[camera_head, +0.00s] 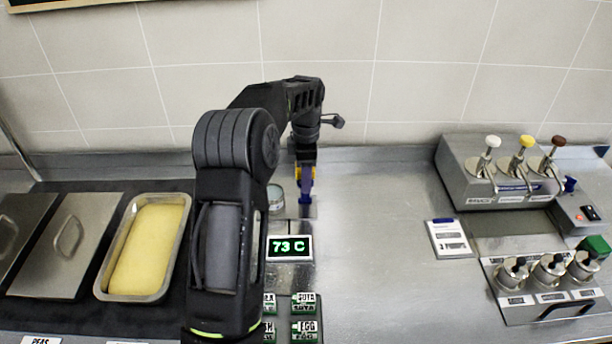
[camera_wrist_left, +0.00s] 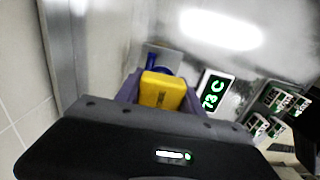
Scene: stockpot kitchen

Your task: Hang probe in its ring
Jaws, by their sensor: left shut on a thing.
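My left gripper (camera_head: 305,178) points down over the counter behind the temperature display, shut on the yellow probe (camera_wrist_left: 162,92). In the left wrist view the yellow body sits between the two fingers. Only a sliver of yellow shows in the head view. A blue part with a curved, ring-like shape (camera_wrist_left: 158,64) shows just beyond the probe in the left wrist view; it looks like the ring. Blue also shows below the gripper in the head view (camera_head: 306,197). The probe's lower end is hidden, and I cannot tell whether it is inside the ring. My right gripper is out of view.
The display (camera_head: 289,247) reads 73 C, with green-and-white labelled blocks (camera_head: 304,316) in front. A round metal vessel (camera_head: 275,199) stands left of the gripper. A yellow-filled pan (camera_head: 148,250) is at left, a pump dispenser (camera_head: 498,178) at right.

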